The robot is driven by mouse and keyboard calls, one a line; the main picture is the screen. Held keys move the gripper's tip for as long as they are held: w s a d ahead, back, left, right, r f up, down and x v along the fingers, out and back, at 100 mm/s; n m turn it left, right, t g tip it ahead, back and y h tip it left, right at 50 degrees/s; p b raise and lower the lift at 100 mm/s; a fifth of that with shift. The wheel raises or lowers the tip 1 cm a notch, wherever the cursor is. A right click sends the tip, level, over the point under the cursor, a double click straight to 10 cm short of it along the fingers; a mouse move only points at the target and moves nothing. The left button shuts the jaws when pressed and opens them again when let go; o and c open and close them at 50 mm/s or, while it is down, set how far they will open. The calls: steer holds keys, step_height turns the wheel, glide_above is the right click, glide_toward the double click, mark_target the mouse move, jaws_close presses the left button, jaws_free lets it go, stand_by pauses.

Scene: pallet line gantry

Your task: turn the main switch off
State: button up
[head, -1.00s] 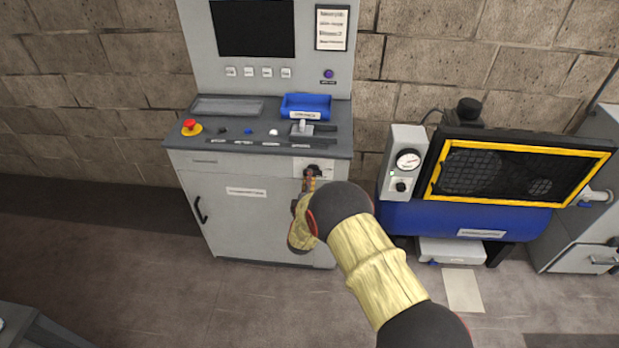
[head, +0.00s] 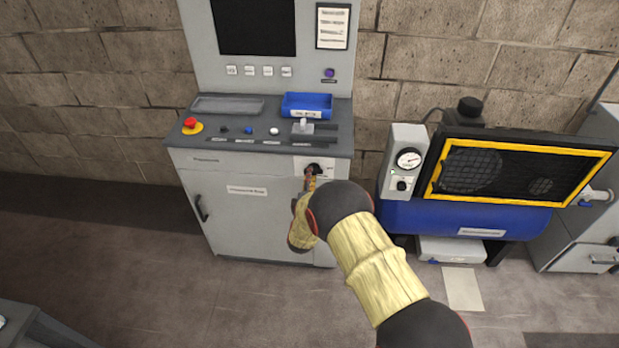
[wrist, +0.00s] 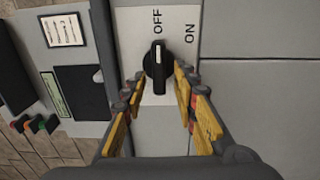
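The main switch is a black rotary knob (wrist: 157,66) on a white plate (wrist: 126,20) marked OFF and ON. In the wrist view its white pointer line points up at the OFF label, and the ON label is to the right. In the head view the switch (head: 315,168) sits at the upper right of the grey cabinet front, partly hidden by my gripper. My gripper (wrist: 158,76) is open, with one yellow-padded finger on each side of the knob's lower part. Gaps show between the fingertips and the knob; contact is not visible.
The grey console (head: 190,160) has a red emergency button (head: 190,124), a blue tray (head: 307,104) and a lever (head: 303,126) on top. To the right stands a blue machine (head: 420,220) with a gauge and yellow-framed guard (head: 520,149).

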steer(key=shift+s, duration=0.1)
steer(key=s, duration=1.1)
steer(key=shift+s+a, duration=0.2)
steer(key=shift+s, duration=0.2)
